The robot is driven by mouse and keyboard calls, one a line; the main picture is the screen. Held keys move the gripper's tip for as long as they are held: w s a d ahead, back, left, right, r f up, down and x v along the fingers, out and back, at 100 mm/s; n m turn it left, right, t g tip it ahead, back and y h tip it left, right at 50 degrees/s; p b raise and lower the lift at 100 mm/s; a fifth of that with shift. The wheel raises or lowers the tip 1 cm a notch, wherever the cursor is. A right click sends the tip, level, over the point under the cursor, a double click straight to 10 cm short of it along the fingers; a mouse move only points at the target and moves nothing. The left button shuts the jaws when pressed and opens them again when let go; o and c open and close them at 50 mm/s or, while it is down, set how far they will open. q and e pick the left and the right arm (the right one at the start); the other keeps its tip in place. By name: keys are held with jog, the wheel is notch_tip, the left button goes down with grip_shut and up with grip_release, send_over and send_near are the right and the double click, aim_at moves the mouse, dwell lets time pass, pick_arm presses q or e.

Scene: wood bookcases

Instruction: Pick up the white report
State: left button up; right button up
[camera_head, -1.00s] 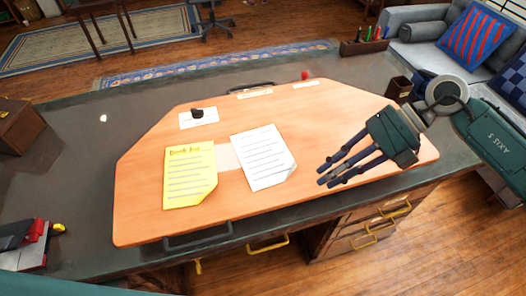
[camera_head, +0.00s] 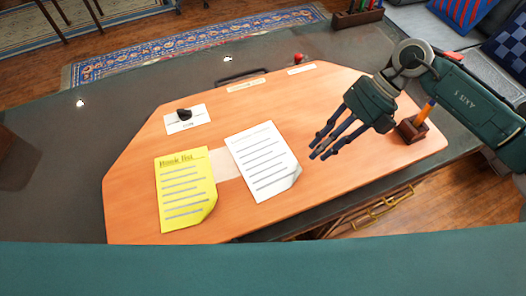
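The white report (camera_head: 264,160) is a sheet with dark printed lines and a curled lower right corner. It lies flat on the orange wooden board (camera_head: 345,185). My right gripper (camera_head: 322,147) is just right of the report, with its dark fingers spread and nothing between them. It appears to be above the board and apart from the sheet. My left gripper is not in view.
A yellow lined sheet (camera_head: 184,190) lies left of the report. A white card (camera_head: 178,124) with a black object (camera_head: 184,115) lies behind it. A wooden holder (camera_head: 409,131) with an orange item stands near the board's right edge.

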jog(key=shift+s+a+f, duration=0.3)
jog(key=shift+a+f, duration=0.1)
jog(key=shift+f, duration=0.1)
jog(key=p+x, duration=0.2)
jog(key=x, duration=0.2)
jog(key=shift+s+a+f+p, duration=0.1)
jog(key=shift+s+a+p, duration=0.1)
jog(key=shift+p, duration=0.1)
jog(key=shift+s+a+f, duration=0.1)
jog(key=shift+a+f, duration=0.05)
jog(key=shift+f, duration=0.2)
jog(key=shift+c, duration=0.3)
jog(key=c, duration=0.4)
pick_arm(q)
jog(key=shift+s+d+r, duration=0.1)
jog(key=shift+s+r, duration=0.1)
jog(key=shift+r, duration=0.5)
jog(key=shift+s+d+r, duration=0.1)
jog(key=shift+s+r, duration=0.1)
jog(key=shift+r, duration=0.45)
pick_arm(e)
grip_shut()
